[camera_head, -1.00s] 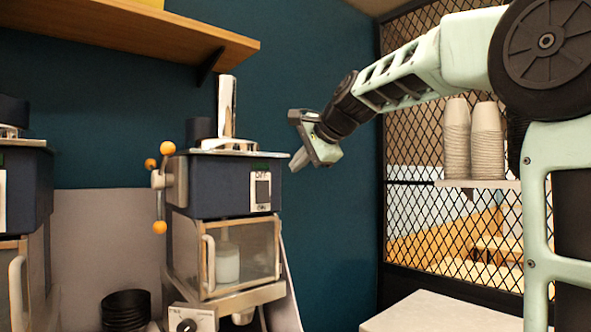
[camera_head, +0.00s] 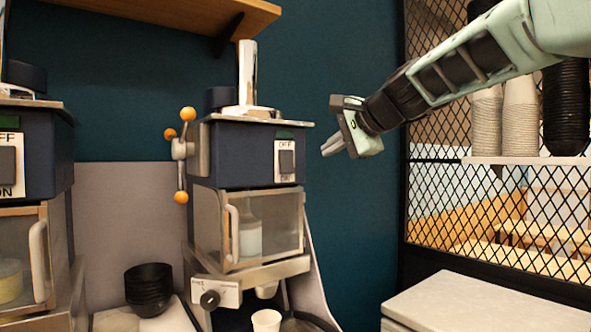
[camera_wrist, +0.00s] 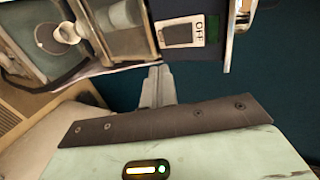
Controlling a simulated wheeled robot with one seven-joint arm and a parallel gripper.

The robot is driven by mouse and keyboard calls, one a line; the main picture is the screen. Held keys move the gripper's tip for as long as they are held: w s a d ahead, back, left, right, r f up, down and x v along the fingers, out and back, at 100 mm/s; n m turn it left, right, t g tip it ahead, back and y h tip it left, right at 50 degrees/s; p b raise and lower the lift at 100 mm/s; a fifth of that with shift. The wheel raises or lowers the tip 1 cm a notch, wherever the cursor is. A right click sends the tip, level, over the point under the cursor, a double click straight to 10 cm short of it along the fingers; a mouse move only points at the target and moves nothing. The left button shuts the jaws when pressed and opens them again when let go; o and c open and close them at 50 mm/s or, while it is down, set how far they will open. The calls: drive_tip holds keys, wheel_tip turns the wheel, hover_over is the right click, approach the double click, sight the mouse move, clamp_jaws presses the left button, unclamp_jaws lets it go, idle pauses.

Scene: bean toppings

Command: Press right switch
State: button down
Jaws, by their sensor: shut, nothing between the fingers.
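The right machine (camera_head: 230,157) has a white switch plate marked OFF and ON with a dark grey rocker switch (camera_head: 286,161) on its front right. The switch also shows in the wrist view (camera_wrist: 178,34), upper middle. My gripper (camera_head: 328,150) is to the right of the machine, its fingers pointing left toward the switch with a gap between. In the wrist view the gripper (camera_wrist: 157,72) is shut and empty, its fingertips just below the switch plate in the picture. A second machine at the left edge has its own switch (camera_head: 7,165).
The right machine has a glass-fronted cabinet with a handle (camera_head: 233,234), a lever with orange knobs (camera_head: 187,114) and a dial (camera_head: 210,299). Black bowls (camera_head: 149,289) stand between the machines. A shelf (camera_head: 200,18) hangs above. A pale counter (camera_head: 480,303) and mesh screen are at right.

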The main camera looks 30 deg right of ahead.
sight(289, 170)
drive_tip(key=shift+w, duration=0.1)
drive_tip(key=p+x, duration=0.1)
drive_tip(key=x, duration=0.3)
drive_tip(key=p+x, duration=0.2)
drive_tip(key=x, duration=0.3)
drive_tip(key=r+p+x, duration=0.1)
drive_tip(key=x, duration=0.3)
drive_tip(key=shift+w+f, duration=0.1)
drive_tip(key=shift+w, duration=0.4)
drive_tip(key=b, duration=0.1)
drive_tip(key=f+b, duration=0.1)
drive_tip(key=b, duration=0.1)
drive_tip(key=shift+w+t, duration=0.2)
drive_tip(key=shift+t, duration=0.1)
drive_tip(key=shift+w+r, duration=0.1)
drive_tip(key=shift+r, duration=0.25)
drive_tip(key=shift+r+p, duration=0.2)
drive_tip(key=shift+p, duration=0.1)
